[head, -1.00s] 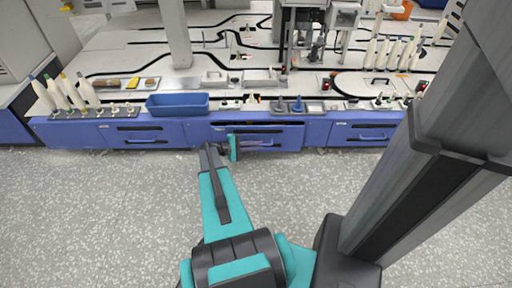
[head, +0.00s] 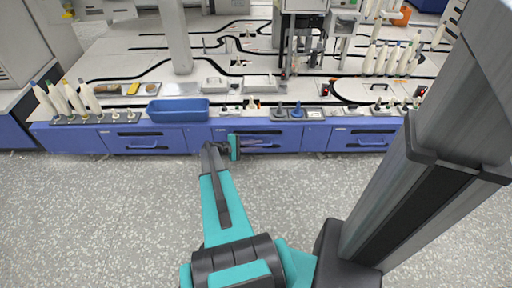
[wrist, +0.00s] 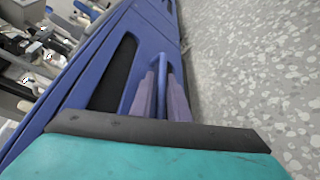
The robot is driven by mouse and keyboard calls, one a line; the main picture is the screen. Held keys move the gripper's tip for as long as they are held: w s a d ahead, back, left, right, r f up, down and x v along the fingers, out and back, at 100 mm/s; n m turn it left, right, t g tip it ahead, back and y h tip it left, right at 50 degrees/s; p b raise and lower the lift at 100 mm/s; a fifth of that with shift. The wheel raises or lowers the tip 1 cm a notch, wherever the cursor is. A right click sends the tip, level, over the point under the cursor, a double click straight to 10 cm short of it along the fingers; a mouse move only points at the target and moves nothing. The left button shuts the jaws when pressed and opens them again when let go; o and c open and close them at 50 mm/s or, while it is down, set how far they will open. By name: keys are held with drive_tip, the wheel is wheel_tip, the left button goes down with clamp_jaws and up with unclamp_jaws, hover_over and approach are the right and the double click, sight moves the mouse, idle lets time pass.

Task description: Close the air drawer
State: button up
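The air drawer (head: 282,138) is the blue middle drawer in the front of the long bench. Its front looks nearly flush with its neighbours; a dark strip shows along its upper part. My gripper (head: 250,143) is at the drawer's left half, its fingers pointing right along the front. In the wrist view, the fingers (wrist: 161,98) lie on either side of the drawer's blue handle bar (wrist: 160,62) and look shut on it. The teal gripper body hides the near end of the handle. Any small remaining gap behind the front is too small to tell.
Closed-looking blue drawers flank it at left (head: 145,140) and right (head: 362,138). A blue bin (head: 178,111) stands on the bench edge above, left of my gripper. Bobbins (head: 66,100) stand at the left end. The speckled floor in front is clear.

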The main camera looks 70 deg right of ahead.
drive_tip(key=shift+w, duration=0.1)
drive_tip(key=p+v, duration=0.3)
drive_tip(key=v, duration=1)
drive_tip(key=shift+w+a, duration=0.15)
drive_tip(key=shift+a, duration=0.15)
drive_tip(key=shift+r, duration=0.1)
